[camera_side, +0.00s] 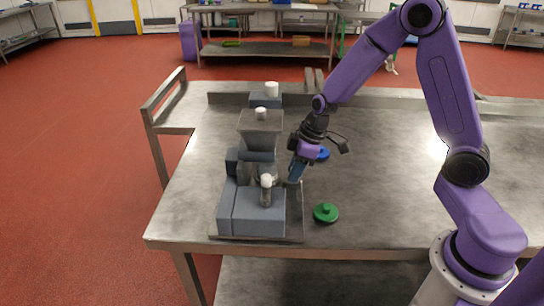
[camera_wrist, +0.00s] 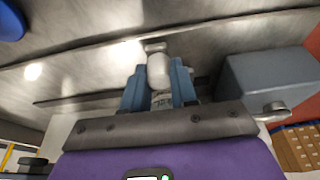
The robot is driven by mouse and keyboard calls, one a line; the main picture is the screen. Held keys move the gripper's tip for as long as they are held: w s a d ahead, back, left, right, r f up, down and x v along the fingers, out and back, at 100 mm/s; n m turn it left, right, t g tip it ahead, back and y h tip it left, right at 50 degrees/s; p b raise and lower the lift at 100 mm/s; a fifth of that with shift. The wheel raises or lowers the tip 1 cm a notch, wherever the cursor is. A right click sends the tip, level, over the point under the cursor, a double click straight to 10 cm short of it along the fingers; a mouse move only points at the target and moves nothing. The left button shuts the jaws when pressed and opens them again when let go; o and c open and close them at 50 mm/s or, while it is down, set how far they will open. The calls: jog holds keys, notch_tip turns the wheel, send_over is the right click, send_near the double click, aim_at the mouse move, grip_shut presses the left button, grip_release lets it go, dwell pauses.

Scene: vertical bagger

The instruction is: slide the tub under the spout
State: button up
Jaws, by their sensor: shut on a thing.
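The bagger stands at the left of the table in the side view, with a grey hopper (camera_side: 260,145) above a blue-grey base (camera_side: 258,212). A spout and a tub are hard to make out below the hopper. My gripper (camera_side: 294,180) points down close against the bagger's right side. In the wrist view the blue fingers of my gripper (camera_wrist: 159,88) are closed around a pale rounded piece (camera_wrist: 158,72) on a greyish stem. I cannot tell whether this piece is part of the tub. In the side view the fingers hide what they hold.
A green lidded disc (camera_side: 326,212) lies right of the bagger. A white-topped post (camera_side: 266,188) stands at the bagger's front. A grey-blue block (camera_wrist: 265,80) is beside the fingers in the wrist view. The table's right side is clear.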

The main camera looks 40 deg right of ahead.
jog(key=shift+a, duration=0.1)
dwell(0.3)
jog(key=shift+s+a, duration=0.65)
jog(key=shift+s, duration=0.05)
jog(key=o, duration=1.1)
jog(key=shift+v, duration=2.55)
